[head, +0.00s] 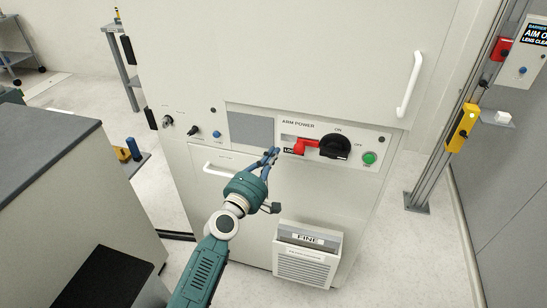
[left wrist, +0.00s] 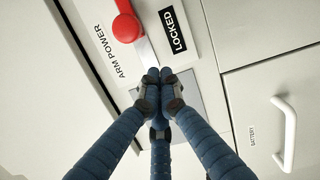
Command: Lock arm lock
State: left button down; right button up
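The ARM POWER panel (head: 282,139) is on the front of the large white cabinet in the head view. It carries a black rotary knob (head: 335,146) between ON and OFF marks. A red lock piece (head: 303,146) sits just left of the knob; its rounded red end (left wrist: 126,28) shows in the left wrist view. A black LOCKED label (left wrist: 172,29) is beside it. My left gripper (head: 274,152) is just left of the red piece, with its blue fingertips (left wrist: 160,75) brought together and nothing seen between them. Whether the tips touch the panel is unclear. My right gripper is out of view.
A green button (head: 369,158) is at the panel's lower right. A white handle (head: 409,84) projects at upper right, and a drawer handle (head: 217,170) is below left. A FINE box (head: 305,268) is mounted below. A dark-topped bench (head: 40,145) stands left.

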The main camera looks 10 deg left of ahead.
pick_arm(q)
jog(key=b+v, duration=0.1)
jog(key=v, duration=0.9)
jog(key=s+f+m+g+y, duration=0.1)
jog(key=s+f+m+g, duration=0.25)
jog(key=f, duration=0.95)
jog(key=s+f+m+g, duration=0.2)
jog(key=s+f, duration=0.3)
jog(key=f, duration=0.7)
jog(key=s+f+m+g+y, duration=0.1)
jog(key=s+f+m+g, duration=0.25)
jog(key=f, duration=0.95)
jog(key=s+a+f+m+g, duration=0.1)
jog(key=s+f+m+g, duration=0.25)
jog(key=s+f, duration=1.05)
jog(key=s+a+f+m+g, duration=0.1)
jog(key=s+f+m, duration=0.1)
jog(key=s, duration=0.6)
jog(key=s+a+f+m+g+y, duration=0.1)
jog(key=s+a+f+m+g, duration=0.1)
jog(key=s, duration=0.6)
jog(key=s+a+f+m+g, duration=0.1)
jog(key=s+f+m, duration=0.2)
jog(key=s, duration=0.5)
jog(key=shift+s+a+f+y, duration=0.2)
jog(key=shift+s+f+y, duration=0.15)
jog(key=shift+f+y, duration=0.1)
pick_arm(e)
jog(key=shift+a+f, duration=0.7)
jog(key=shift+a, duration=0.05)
